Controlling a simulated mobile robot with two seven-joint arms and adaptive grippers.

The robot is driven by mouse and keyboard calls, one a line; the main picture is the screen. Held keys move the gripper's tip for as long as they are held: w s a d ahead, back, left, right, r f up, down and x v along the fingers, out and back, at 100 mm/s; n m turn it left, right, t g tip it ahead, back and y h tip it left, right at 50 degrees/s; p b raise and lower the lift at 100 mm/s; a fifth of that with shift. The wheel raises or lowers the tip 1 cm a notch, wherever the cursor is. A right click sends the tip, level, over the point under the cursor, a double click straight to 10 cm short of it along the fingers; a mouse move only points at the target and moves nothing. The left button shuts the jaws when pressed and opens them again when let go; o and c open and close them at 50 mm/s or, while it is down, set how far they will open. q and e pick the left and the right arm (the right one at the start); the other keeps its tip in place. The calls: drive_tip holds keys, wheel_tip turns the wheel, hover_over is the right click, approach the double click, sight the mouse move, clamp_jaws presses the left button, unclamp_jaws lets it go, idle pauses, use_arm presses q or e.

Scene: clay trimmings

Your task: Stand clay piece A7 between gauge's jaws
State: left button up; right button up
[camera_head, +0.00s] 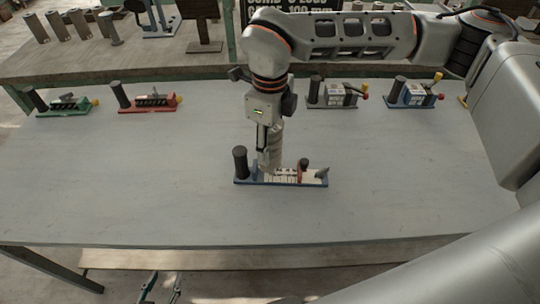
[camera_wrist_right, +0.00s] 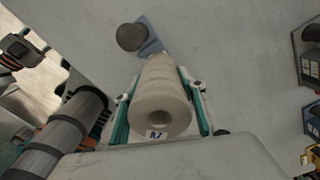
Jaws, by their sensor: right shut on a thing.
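Clay piece A7 (camera_head: 274,150) is a pale ribbed cylinder, held roughly upright. My right gripper (camera_head: 268,158) points down and is shut on it. In the right wrist view its end, with a hole and an "A7" label, shows between teal finger pads (camera_wrist_right: 160,110). The blue-based gauge (camera_head: 312,184) lies under it, with a black post at left, a pale scale and a red part towards its right. The clay's lower end is over the gauge's left-middle part; contact is hidden. My left gripper (camera_head: 162,288) shows only its spread fingertips at the bottom edge, empty.
Other gauges stand at the back of the grey table (camera_head: 120,190): green (camera_head: 68,106), red (camera_head: 150,104), grey (camera_head: 335,96) and blue (camera_head: 412,97). A bench (camera_head: 160,55) with cylinders and stands lies behind. The table's left and front are clear.

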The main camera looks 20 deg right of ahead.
sight(276, 134)
drive_tip(key=shift+f, duration=2.15)
drive_tip(key=shift+f, duration=0.1)
drive_tip(key=shift+f, duration=0.1)
drive_tip(key=o, duration=1.6)
wheel_tip(276, 134, up, 12)
drive_tip(key=shift+r, duration=0.2)
